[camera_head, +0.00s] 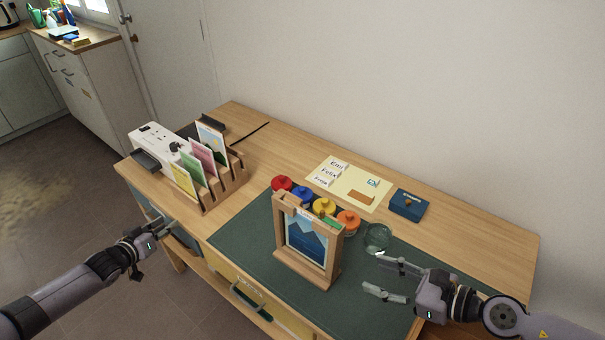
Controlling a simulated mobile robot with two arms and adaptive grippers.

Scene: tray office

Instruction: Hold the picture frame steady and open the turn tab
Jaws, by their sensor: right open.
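The wooden picture frame (279,232) stands upright on the green desk mat (243,233), with a blue mountain picture inside. A small green piece (330,222) shows at its upper right; I cannot tell whether it is the turn tab or something behind. My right gripper (374,275) is open and empty, to the right of the frame, with its fingers pointing left toward it and apart from it. My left gripper (168,232) is off the desk's front left edge, far from the frame. Its fingers are too small and foreshortened to tell their opening.
Behind the frame are red (281,183), blue (302,195), yellow (324,206) and orange (348,219) lidded pots. A glass bowl (377,238) stands near my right gripper. A card rack (222,189) and white machine (150,137) stand left; a blue box (408,204) lies right.

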